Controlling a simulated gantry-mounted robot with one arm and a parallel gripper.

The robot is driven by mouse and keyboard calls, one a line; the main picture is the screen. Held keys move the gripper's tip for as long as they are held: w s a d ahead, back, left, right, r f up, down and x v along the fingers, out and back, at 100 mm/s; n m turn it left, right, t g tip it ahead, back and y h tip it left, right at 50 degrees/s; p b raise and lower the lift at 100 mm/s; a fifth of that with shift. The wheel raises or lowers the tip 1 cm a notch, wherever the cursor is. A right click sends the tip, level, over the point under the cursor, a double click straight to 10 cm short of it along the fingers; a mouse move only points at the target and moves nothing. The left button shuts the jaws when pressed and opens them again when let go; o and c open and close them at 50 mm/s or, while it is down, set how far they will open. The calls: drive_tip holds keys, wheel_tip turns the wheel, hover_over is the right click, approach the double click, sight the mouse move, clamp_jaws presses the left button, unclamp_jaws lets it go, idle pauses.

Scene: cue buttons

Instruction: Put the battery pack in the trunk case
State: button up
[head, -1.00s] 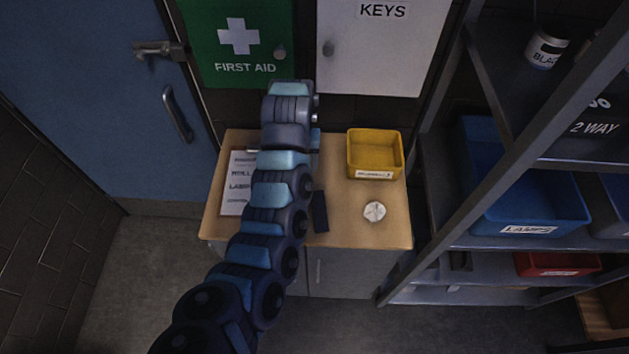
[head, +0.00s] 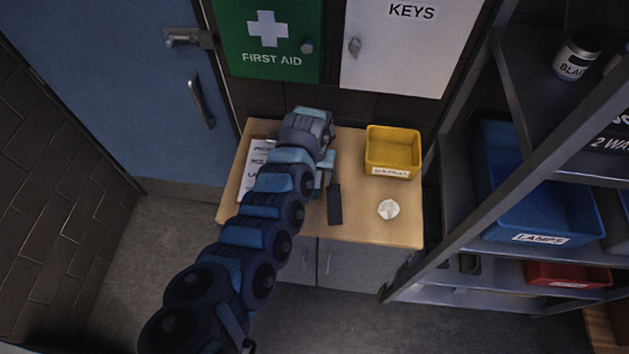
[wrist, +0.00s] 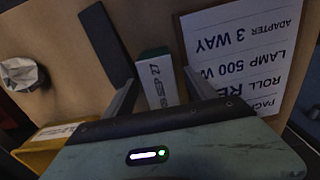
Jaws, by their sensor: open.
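A small white and dark green box with printed lettering (wrist: 157,82), which looks like the battery pack, lies on the wooden counter in the wrist view. My gripper (wrist: 160,90) is open, with one finger at each side of the box and visible gaps. Its near end is hidden behind the gripper body. I cannot pick out a trunk case in either view.
A printed list (head: 258,168) lies left on the counter (head: 360,228). A dark flat bar (head: 334,204), a crumpled white ball (head: 388,209) and a yellow bin (head: 392,150) are to the right. Shelving with a blue lamps bin (head: 540,215) and a red bin (head: 567,275) stands at the right.

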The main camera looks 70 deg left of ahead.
drive_tip(key=shift+f, duration=0.25)
drive_tip(key=shift+c, duration=0.5)
clamp_jaws()
